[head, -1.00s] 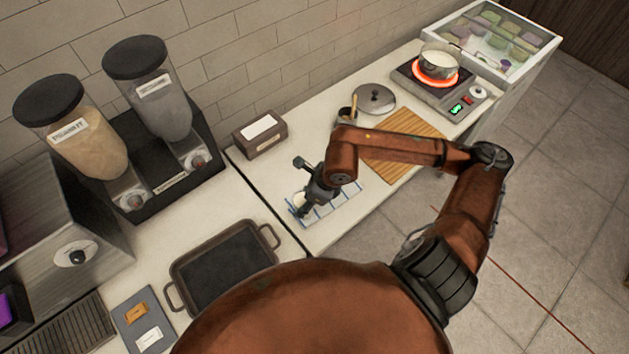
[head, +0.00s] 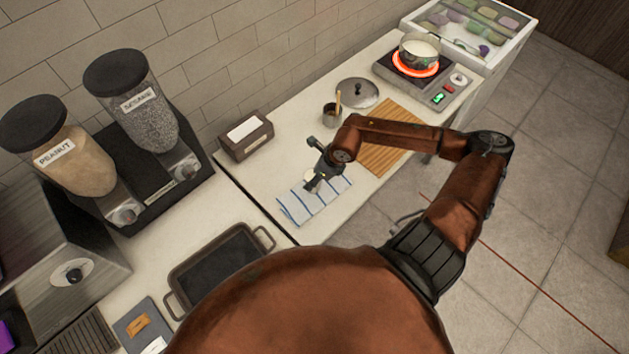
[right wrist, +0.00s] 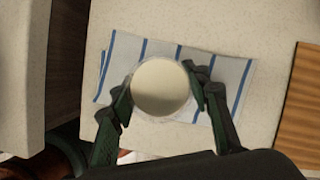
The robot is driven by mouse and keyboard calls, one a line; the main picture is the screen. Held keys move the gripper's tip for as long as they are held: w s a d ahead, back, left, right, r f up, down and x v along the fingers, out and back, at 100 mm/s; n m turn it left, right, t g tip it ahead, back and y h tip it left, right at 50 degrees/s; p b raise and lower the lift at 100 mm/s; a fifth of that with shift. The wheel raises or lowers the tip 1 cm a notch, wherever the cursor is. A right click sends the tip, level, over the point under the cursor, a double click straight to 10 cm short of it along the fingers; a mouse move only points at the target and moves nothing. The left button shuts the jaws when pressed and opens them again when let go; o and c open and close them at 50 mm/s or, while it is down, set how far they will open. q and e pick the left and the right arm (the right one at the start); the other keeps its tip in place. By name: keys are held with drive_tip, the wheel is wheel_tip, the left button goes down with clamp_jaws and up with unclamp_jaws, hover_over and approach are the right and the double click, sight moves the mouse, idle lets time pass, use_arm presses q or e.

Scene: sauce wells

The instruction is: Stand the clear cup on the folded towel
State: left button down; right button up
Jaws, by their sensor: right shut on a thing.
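The clear cup (right wrist: 160,88), with pale cream contents, is between the two fingers of my right gripper (right wrist: 161,95) in the right wrist view. The gripper is shut on it. In the head view my right gripper (head: 314,180) is over the back part of the folded towel (head: 296,208), and only a pale bit of the cup (head: 309,175) shows. The white towel with blue stripes lies flat on the counter, and it spreads behind the cup in the wrist view (right wrist: 125,60). I cannot tell whether the cup touches it. My left gripper is out of view.
A wooden board (head: 390,150) lies right of the towel. A small metal pot (head: 331,116), a lid (head: 358,93) and a brown napkin box (head: 246,136) stand behind. A pan (head: 420,50) sits on a glowing burner. A dark tray (head: 215,268) is at the front left.

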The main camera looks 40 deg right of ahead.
drive_tip(key=shift+w+d+f, duration=0.2)
drive_tip(key=shift+d+f, duration=0.4)
drive_tip(key=shift+f, duration=0.2)
wheel_tip(320, 180, down, 3)
drive_tip(key=shift+p, duration=0.4)
